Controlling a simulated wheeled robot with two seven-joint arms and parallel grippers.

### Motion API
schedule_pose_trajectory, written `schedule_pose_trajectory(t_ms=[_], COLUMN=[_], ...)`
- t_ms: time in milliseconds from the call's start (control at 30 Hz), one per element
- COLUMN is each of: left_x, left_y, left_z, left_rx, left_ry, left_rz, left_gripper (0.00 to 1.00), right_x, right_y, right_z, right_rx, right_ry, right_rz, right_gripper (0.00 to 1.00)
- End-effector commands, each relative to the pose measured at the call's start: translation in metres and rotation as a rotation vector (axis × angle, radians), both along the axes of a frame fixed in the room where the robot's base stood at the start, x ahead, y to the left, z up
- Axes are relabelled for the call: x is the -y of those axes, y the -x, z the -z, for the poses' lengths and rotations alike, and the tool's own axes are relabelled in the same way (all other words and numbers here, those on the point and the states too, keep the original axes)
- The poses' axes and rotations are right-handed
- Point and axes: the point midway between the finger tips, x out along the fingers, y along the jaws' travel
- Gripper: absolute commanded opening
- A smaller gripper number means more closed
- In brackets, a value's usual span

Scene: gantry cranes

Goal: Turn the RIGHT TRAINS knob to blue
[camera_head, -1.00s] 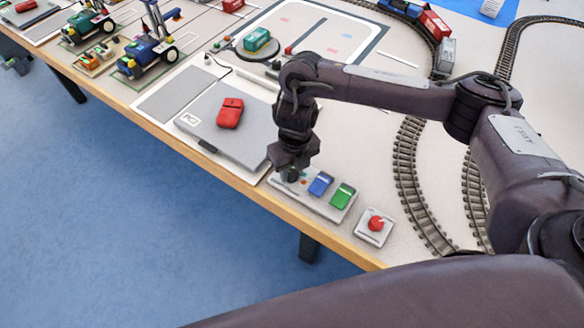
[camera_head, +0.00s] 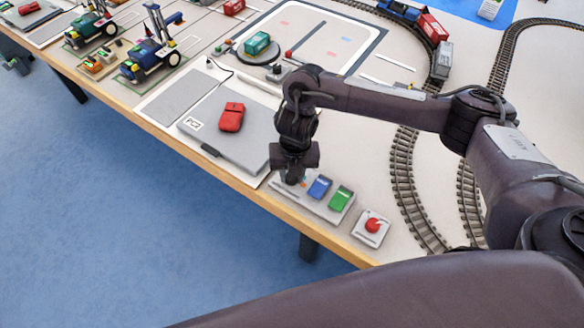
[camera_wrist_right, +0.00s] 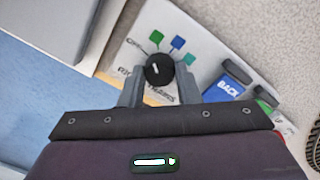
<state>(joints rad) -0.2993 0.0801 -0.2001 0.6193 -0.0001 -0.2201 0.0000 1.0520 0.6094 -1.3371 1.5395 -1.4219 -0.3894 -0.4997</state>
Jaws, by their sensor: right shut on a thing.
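The RIGHT TRAINS knob (camera_wrist_right: 158,70) is a round black dial with a short white pointer line, on a light grey control panel (camera_wrist_right: 207,48). A green, a blue (camera_wrist_right: 178,43) and a teal square mark lie around its far side. The pointer leans up and slightly left, nearer the green mark (camera_wrist_right: 156,37) than the blue one. My right gripper (camera_wrist_right: 159,82) has one finger on each side of the knob and is shut on it. In the head view my right gripper (camera_head: 292,176) points down at the panel's left end and hides the knob. My left gripper is not in view.
Beside the knob are a blue BACK button (camera_head: 319,187) and a green button (camera_head: 340,198). A red button (camera_head: 373,225) stands on its own box to the right. A grey flat box with a red car (camera_head: 231,117) lies to the left. Curved tracks (camera_head: 405,180) run behind.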

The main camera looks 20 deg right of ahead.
Motion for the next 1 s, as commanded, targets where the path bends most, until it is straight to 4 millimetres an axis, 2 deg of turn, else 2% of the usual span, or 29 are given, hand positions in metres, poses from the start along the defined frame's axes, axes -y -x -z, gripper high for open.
schedule_pose_trajectory(t_ms=[33, 600, 1000], left_x=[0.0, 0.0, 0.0], left_y=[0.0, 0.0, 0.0], left_z=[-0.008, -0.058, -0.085], left_rx=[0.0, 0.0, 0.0], left_ry=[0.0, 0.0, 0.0], left_rz=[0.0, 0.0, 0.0], left_gripper=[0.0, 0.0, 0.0], right_x=[0.0, -0.001, -0.002], right_y=[0.001, 0.001, 0.001], right_z=[-0.004, -0.005, -0.003], right_rx=[-0.002, -0.002, 0.001], right_ry=[-0.001, 0.0, 0.0], right_rz=[0.043, 0.582, 0.856], right_gripper=[0.07, 0.07, 0.07])
